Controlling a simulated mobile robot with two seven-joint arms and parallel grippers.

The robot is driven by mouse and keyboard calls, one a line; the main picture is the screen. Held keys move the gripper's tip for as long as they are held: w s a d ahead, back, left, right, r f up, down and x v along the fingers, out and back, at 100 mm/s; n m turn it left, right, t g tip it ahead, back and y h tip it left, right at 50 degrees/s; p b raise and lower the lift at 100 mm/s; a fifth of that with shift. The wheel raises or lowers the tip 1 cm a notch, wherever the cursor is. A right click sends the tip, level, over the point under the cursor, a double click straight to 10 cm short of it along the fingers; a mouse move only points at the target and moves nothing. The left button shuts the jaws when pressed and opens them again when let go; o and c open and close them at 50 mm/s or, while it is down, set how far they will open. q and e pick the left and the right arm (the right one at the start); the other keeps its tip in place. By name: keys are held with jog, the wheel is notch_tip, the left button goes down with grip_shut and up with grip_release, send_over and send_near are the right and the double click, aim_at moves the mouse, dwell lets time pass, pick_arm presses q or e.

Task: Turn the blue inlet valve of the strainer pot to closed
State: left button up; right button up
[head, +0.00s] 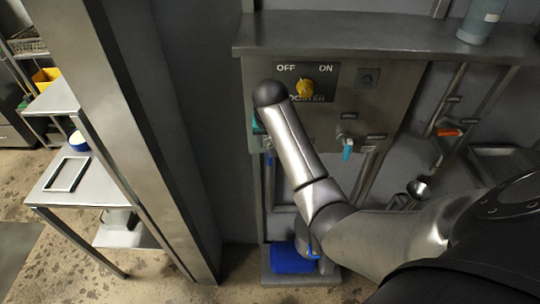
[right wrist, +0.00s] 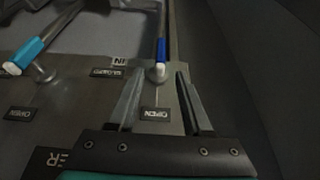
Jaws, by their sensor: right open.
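The blue inlet valve handle (right wrist: 161,48) points up in the right wrist view, its white pivot end by the fingertips. An OPEN label (right wrist: 155,114) lies below the pivot and a CLOSED label (right wrist: 108,72) to its left. In the head view a small piece of the blue handle (head: 269,158) hangs down beside my arm. My right gripper (right wrist: 160,77) is open, one finger on each side of the pivot's line; whether they touch it I cannot tell. In the head view my forearm mostly hides this gripper. My left gripper is not in view.
A teal valve handle (right wrist: 30,54) sits beside the blue one, also in the head view (head: 347,149). Above is a yellow booster knob (head: 305,87) under a shelf (head: 370,38). A blue block (head: 290,259) lies low down.

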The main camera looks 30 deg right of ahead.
jog(key=b+x, duration=0.2)
jog(key=x, duration=0.8)
jog(key=shift+f, duration=0.15)
jog(key=shift+c, duration=0.2)
grip_shut()
